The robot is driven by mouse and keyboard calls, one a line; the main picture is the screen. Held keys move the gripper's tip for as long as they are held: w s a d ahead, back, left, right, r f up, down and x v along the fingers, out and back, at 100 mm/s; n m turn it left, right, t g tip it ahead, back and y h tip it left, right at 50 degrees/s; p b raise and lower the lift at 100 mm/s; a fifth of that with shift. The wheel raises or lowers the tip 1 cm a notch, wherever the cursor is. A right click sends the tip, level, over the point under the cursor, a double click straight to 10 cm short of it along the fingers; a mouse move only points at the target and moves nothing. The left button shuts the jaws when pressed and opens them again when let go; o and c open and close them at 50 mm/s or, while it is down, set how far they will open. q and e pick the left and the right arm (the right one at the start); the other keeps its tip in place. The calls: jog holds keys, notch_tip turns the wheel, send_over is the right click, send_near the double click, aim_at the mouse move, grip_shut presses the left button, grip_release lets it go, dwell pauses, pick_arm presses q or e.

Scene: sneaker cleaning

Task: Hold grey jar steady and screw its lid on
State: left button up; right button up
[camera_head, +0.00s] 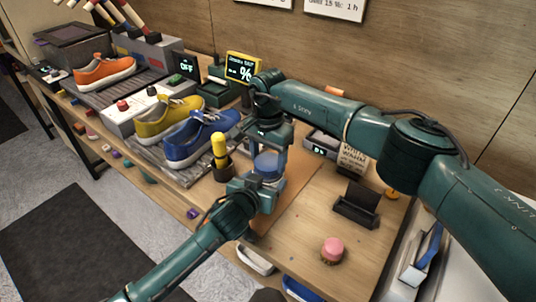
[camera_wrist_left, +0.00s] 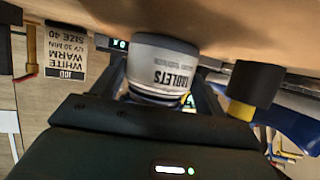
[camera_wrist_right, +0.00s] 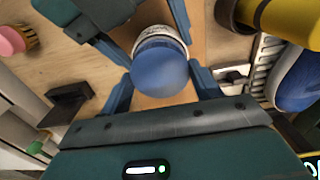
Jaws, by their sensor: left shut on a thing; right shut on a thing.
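The grey jar (camera_wrist_left: 165,58), labelled and shown upside down in the left wrist view, stands on the table. In the head view its body is mostly hidden behind my left gripper (camera_head: 262,183). That gripper is shut around the jar's body from the front. The blue lid (camera_wrist_right: 160,72) sits on top of the jar, and a printed band of the jar shows at its edge in the right wrist view. The lid also shows in the head view (camera_head: 267,162). My right gripper (camera_head: 268,146) comes from above and is shut with its fingers on either side of the lid.
A yellow-handled tool stands in a dark cup (camera_head: 222,172) close left of the jar. A blue sneaker (camera_head: 200,138) and a yellow sneaker (camera_head: 168,118) lie farther left. A black holder (camera_head: 357,207) and a pink-topped object (camera_head: 332,250) stand to the right.

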pick_arm(q)
jog(key=c, duration=0.5)
pick_arm(e)
jog(key=shift+f, duration=0.1)
jog(key=m, duration=1.3)
jog(key=shift+m, duration=0.3)
jog(key=m, duration=1)
jog(key=shift+m, duration=0.3)
jog(key=m, duration=1)
jog(key=shift+m, duration=0.4)
jog(key=m, duration=1.3)
jog(key=shift+f+m, duration=0.1)
jog(key=shift+m, duration=1.2)
pick_arm(q)
jog(key=shift+f, duration=0.1)
pick_arm(e)
jog(key=shift+s+a+m, duration=0.15)
jog(key=shift+a+m, duration=0.2)
jog(key=shift+m, duration=0.85)
jog(key=o, duration=0.7)
jog(key=shift+o, duration=1.1)
